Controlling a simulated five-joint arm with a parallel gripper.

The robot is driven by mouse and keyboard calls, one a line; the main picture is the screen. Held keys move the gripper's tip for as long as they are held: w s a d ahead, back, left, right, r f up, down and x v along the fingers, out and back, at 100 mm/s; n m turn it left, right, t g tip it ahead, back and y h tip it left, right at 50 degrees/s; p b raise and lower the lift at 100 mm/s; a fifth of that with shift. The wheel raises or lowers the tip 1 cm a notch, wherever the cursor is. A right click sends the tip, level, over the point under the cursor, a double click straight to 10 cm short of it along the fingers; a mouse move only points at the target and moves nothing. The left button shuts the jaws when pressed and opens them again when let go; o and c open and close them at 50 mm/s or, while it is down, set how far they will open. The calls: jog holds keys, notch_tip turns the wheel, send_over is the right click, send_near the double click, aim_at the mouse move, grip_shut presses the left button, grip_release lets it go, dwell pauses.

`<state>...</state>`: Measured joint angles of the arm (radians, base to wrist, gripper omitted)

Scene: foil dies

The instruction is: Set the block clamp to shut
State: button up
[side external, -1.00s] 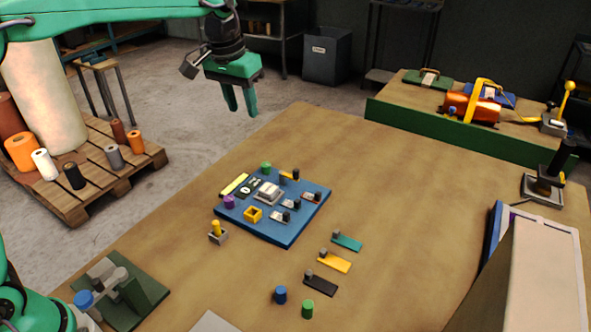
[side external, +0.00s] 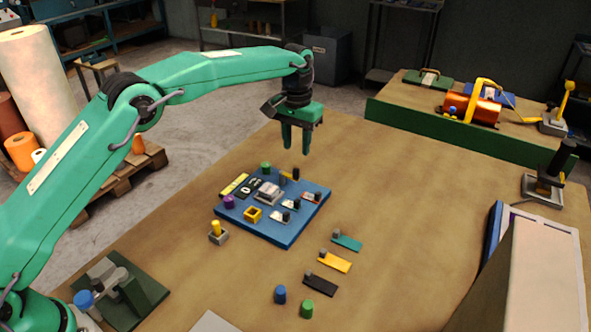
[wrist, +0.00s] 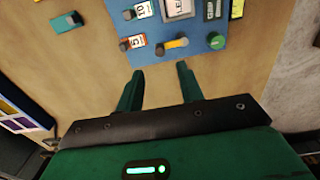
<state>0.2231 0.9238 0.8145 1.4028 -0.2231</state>
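The blue board (side external: 285,235) lies on the table with small parts on it. An orange lever with a grey pivot, seemingly the block clamp (wrist: 175,43), is at its far edge, in front of my fingertips in the wrist view; it also shows small in the side view (side external: 287,175). I cannot tell whether it is open or shut. A pale lettered block (wrist: 177,9) sits beside it on the board. My gripper (side external: 296,150) hangs above the board's far edge, fingers down and apart, with nothing between them. It also shows in the wrist view (wrist: 160,72).
The board also bears a green knob (wrist: 217,40), a purple knob (side external: 229,202) and numbered plates (wrist: 133,42). Teal (side external: 347,243), yellow (side external: 335,262) and black (side external: 321,285) tagged pieces lie to the right.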

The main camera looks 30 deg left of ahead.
aim_at(296, 170)
jog(key=shift+f, duration=3.95)
grip_shut()
